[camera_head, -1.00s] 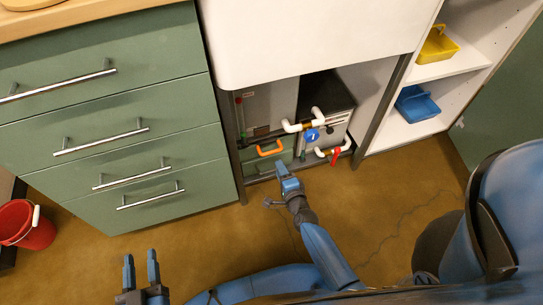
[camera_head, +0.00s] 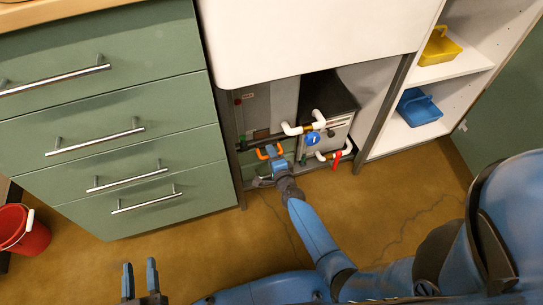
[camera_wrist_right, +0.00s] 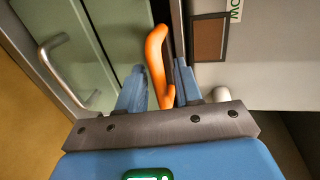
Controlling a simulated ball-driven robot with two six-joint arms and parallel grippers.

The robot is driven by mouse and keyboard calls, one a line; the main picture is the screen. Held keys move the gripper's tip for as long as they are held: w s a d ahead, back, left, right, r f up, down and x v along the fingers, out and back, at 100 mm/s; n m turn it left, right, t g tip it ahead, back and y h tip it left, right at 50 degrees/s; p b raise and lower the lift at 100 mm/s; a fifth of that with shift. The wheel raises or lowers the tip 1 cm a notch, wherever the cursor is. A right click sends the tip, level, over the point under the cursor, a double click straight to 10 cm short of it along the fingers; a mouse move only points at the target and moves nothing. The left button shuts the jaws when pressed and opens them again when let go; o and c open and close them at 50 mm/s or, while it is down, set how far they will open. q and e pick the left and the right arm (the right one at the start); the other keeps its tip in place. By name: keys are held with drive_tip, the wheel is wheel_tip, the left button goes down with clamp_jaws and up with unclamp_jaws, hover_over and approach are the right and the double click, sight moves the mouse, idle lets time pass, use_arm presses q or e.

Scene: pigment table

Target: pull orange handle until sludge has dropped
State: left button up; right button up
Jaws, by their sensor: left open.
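The orange handle (camera_head: 268,152) sits low in the open bay under the white panel. My right gripper (camera_head: 275,158) is at the handle and hides part of it. In the right wrist view, the orange handle (camera_wrist_right: 157,62) runs between the two blue fingers of the right gripper (camera_wrist_right: 160,88). The fingers stand apart, one on each side, with narrow gaps beside the handle; a firm grip does not show. My left gripper (camera_head: 140,275) is open and empty above the floor at the lower left. No sludge is visible.
White pipes (camera_head: 303,127) with a blue knob (camera_head: 313,138) and a red lever (camera_head: 336,160) are right of the handle. A green drawer cabinet (camera_head: 105,120) stands close on the left. A red bucket (camera_head: 25,235) is on the floor. Shelves at right hold yellow and blue trays.

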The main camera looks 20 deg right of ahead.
drive_tip(key=shift+c, duration=0.4)
clamp_jaws()
drive_tip(key=f+v, duration=0.1)
drive_tip(key=v, duration=0.5)
drive_tip(key=shift+s+p, duration=0.3)
drive_tip(key=shift+s, duration=0.1)
drive_tip(key=shift+f, duration=0.1)
drive_tip(key=shift+o, duration=0.4)
unclamp_jaws()
